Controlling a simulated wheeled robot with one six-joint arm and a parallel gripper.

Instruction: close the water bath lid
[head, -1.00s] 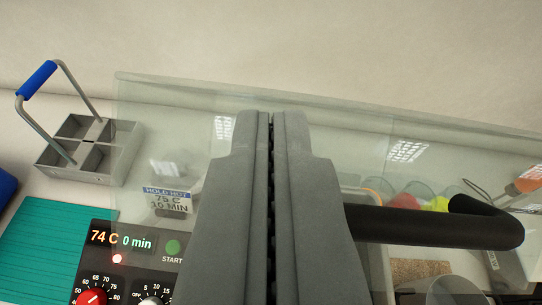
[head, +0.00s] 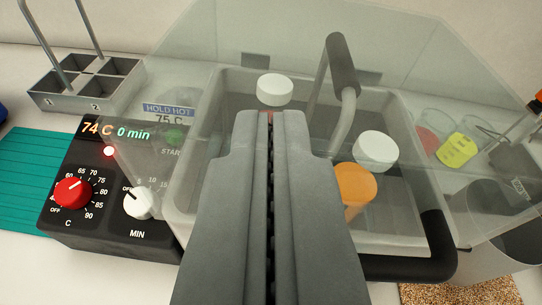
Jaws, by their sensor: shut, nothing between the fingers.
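The water bath (head: 215,100) is a pale, see-through tub behind its black control panel (head: 110,190), which reads 74 C and 0 min. Its clear lid (head: 400,45) spreads over the tub, and I see the contents through it. I cannot tell how wide a gap is left under the lid. The lid's black bar handle (head: 432,255) is at the lower right, partly hidden behind my gripper. My gripper (head: 272,115) is shut and empty, in front of the lid; contact is unclear.
Inside the bath are white-capped containers (head: 275,88), an orange-capped one (head: 356,184) and a grey carrier handle (head: 343,65). A grey divided rack (head: 90,85) and teal mat (head: 30,170) lie left. A cork-like pad (head: 460,293) and clutter lie right.

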